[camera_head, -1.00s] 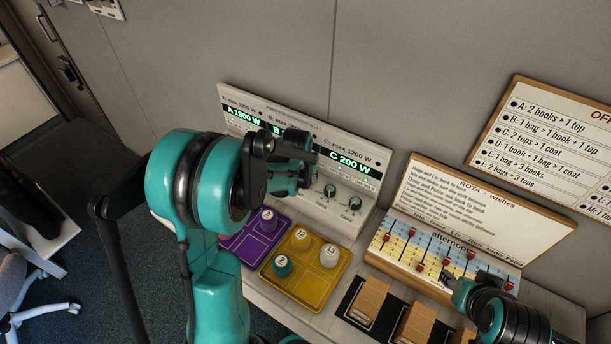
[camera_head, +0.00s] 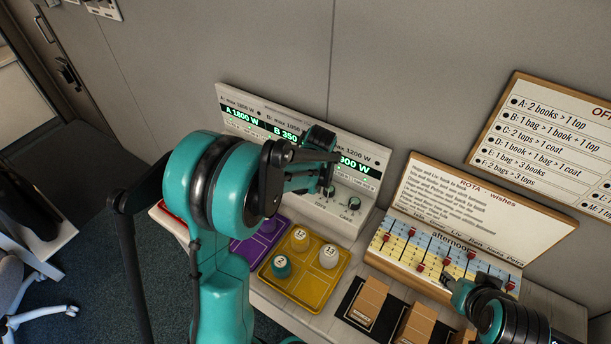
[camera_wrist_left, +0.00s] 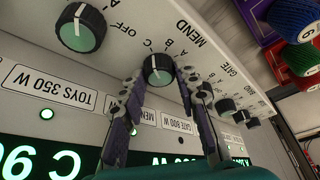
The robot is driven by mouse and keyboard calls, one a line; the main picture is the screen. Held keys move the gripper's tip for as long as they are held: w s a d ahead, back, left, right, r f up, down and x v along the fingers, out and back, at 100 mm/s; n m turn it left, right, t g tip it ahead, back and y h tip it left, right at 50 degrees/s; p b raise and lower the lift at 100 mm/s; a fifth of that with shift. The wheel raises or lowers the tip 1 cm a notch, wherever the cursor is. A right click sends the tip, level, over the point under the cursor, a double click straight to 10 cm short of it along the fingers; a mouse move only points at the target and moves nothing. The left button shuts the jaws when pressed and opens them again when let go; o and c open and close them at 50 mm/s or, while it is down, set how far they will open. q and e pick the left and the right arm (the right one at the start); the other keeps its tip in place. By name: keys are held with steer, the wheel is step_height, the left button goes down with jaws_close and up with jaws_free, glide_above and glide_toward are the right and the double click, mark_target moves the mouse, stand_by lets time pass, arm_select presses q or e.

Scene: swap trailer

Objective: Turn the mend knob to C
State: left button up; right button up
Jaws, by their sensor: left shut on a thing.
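The mend knob (camera_wrist_left: 158,70) is a dark round knob with a pale green face, beside the word MEND and the letters A, B and C. My left gripper (camera_wrist_left: 155,82) is shut on it, with one ribbed finger on each side. In the head view my left gripper (camera_head: 328,165) is in front of the white control panel (camera_head: 295,200), covering part of its display and knobs. The C readout (camera_head: 355,161) ends in 900 W. The mark on the knob is too small to read exactly. My right gripper (camera_head: 452,281) is at the rota board; its fingers are unclear.
Another knob (camera_wrist_left: 80,28) and a gate knob (camera_wrist_left: 226,106) sit close on either side in the wrist view. Below the panel lie a purple tray (camera_head: 245,247) and a yellow tray (camera_head: 308,293) with numbered spools. The rota board (camera_head: 470,215) stands to the right.

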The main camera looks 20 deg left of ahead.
stand_by(0.4)
arm_select(q)
steer(key=o, duration=1.2)
steer(key=shift+c, duration=0.2)
steer(key=v, duration=1.2)
steer(key=s+d+m+t+h, duration=0.1)
steer(key=s+d+m+t, duration=0.1)
steer(key=s, duration=0.7)
steer(key=s+d+f+m+t+h+b, duration=0.1)
steer(key=s+d+m+t+h, duration=0.1)
steer(key=s+d+m, duration=0.2)
steer(key=s+m, duration=0.3)
steer(key=s, duration=0.3)
